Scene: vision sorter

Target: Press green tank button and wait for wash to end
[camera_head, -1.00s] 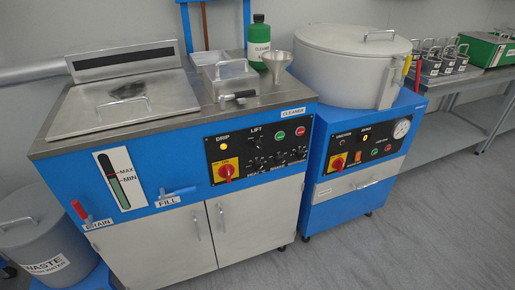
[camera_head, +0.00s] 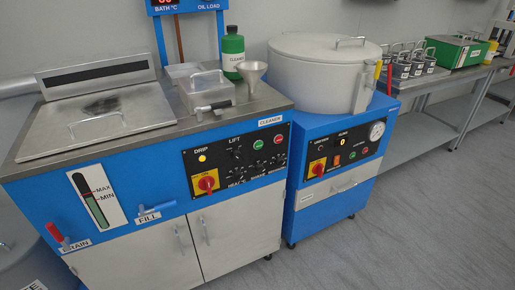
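The blue wash tank labelled CLEANER (camera_head: 150,140) stands at the left with its hinged metal lid (camera_head: 98,112) down. Its black control panel (camera_head: 238,162) carries a lit yellow DRIP lamp (camera_head: 202,158), a LIFT switch (camera_head: 237,152), a green button (camera_head: 257,145), a red button (camera_head: 278,139) and a red rotary switch on a yellow plate (camera_head: 206,182). A level gauge (camera_head: 94,202) marked MAX and MIN is on the tank's front left. Neither of my grippers is in view.
A second blue machine (camera_head: 335,150) with a round grey lid (camera_head: 322,62) stands right of the tank. A green bottle (camera_head: 232,52) and funnel (camera_head: 252,73) sit on the tank top. A shelf table (camera_head: 450,85) is at the back right. The floor in front is clear.

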